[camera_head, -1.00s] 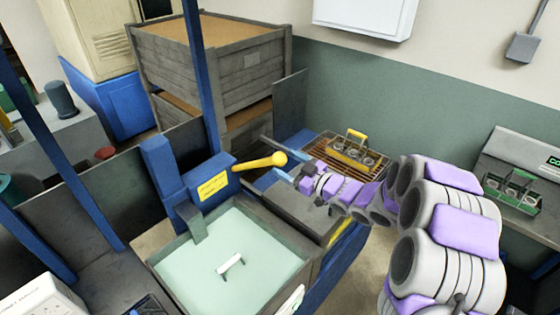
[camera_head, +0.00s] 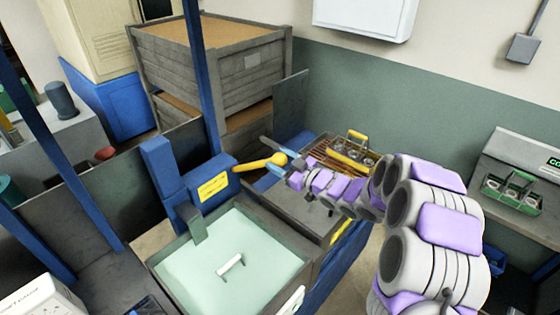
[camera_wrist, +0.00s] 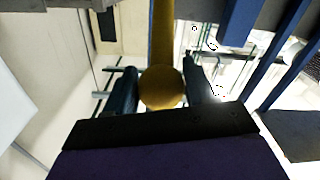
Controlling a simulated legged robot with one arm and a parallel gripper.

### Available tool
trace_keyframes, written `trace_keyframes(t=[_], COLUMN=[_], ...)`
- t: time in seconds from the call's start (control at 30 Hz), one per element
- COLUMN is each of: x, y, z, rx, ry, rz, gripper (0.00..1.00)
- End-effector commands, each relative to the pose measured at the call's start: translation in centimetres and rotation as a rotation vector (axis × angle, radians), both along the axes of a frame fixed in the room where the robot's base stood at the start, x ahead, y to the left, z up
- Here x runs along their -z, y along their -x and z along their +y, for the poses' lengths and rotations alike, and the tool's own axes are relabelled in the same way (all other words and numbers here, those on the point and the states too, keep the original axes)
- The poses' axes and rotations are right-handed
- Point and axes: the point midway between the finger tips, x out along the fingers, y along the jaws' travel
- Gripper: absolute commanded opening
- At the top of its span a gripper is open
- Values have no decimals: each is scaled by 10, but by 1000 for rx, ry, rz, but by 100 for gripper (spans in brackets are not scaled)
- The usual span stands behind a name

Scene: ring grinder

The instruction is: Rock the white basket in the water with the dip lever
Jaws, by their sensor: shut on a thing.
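The dip lever (camera_head: 252,165) is a yellow rod with a round knob, sticking out to the right from a blue post beside the tank. My gripper (camera_head: 276,158) is at its knob. In the wrist view the yellow knob (camera_wrist: 162,88) sits between the two dark fingers of my gripper (camera_wrist: 161,84), which is shut on it. The water (camera_head: 205,275) is pale green and fills the square grey tank. Only a small white handle of the white basket (camera_head: 230,265) shows above the surface; the rest of the basket is hidden.
A yellow-handled carrier (camera_head: 355,145) with rings stands on a brown grate behind my arm. A green carrier (camera_head: 512,190) stands on the right bench. A blue upright (camera_head: 203,80) and wooden crates (camera_head: 215,65) rise behind the lever.

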Motion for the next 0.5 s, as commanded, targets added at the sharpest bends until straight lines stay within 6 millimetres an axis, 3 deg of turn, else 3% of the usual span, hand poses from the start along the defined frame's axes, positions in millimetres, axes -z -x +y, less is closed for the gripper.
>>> trace_keyframes(t=[0.07,0.4,0.5], x=[0,-1,0], y=[0,-1,0], z=[0,-1,-1], rx=[1,2,1], ry=[0,-1,-2], rz=[0,-1,-1], gripper=[34,1,0])
